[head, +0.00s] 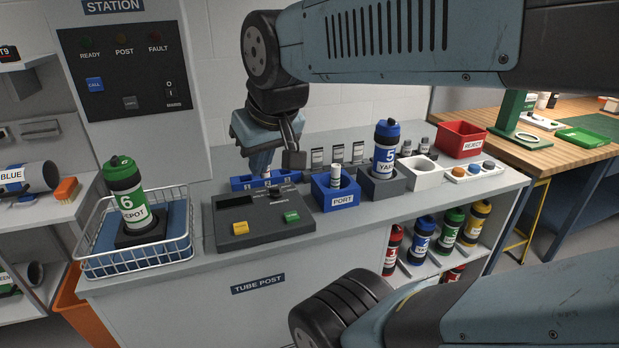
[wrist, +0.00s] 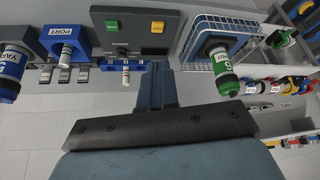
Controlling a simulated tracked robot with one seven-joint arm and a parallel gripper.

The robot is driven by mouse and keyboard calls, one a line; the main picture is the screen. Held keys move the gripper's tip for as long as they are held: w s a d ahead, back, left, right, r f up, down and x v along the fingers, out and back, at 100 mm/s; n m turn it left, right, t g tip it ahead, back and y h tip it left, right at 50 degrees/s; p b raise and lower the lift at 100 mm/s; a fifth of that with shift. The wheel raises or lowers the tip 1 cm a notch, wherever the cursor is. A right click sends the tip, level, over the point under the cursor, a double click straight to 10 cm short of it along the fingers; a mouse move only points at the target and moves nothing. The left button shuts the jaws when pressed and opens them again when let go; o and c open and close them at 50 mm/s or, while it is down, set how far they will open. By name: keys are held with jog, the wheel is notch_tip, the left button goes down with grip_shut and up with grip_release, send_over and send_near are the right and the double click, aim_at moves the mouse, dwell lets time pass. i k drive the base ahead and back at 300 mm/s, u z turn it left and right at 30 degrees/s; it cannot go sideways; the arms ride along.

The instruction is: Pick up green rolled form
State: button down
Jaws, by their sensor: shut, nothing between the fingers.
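My gripper (head: 261,164) is shut and empty, pointing down just above the blue three-slot rack (head: 240,184) behind the control box. In the wrist view, my shut fingers (wrist: 156,72) end beside the rack (wrist: 108,64). A small white rolled form (wrist: 126,74) stands in the rack close to the fingers; its band looks reddish. Another white rolled form (head: 335,173) stands upright in the blue PORT block (head: 341,200); it also shows in the wrist view (wrist: 66,52). I cannot make out a green band on either roll. My gripper partly hides the rack in the head view.
The control box (head: 262,216) has yellow and green buttons. A wire basket (head: 140,264) holds the green DEPOT canister (head: 127,196) at left. The blue YARD canister (head: 385,150) stands right of PORT. A red REJECT bin (head: 461,139) is farther right.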

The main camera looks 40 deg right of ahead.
aim_at(335, 168)
jog(key=z, duration=0.5)
jog(key=k, duration=1.45)
jog(key=u, duration=0.5)
jog(key=i, duration=1)
jog(key=z, duration=0.1)
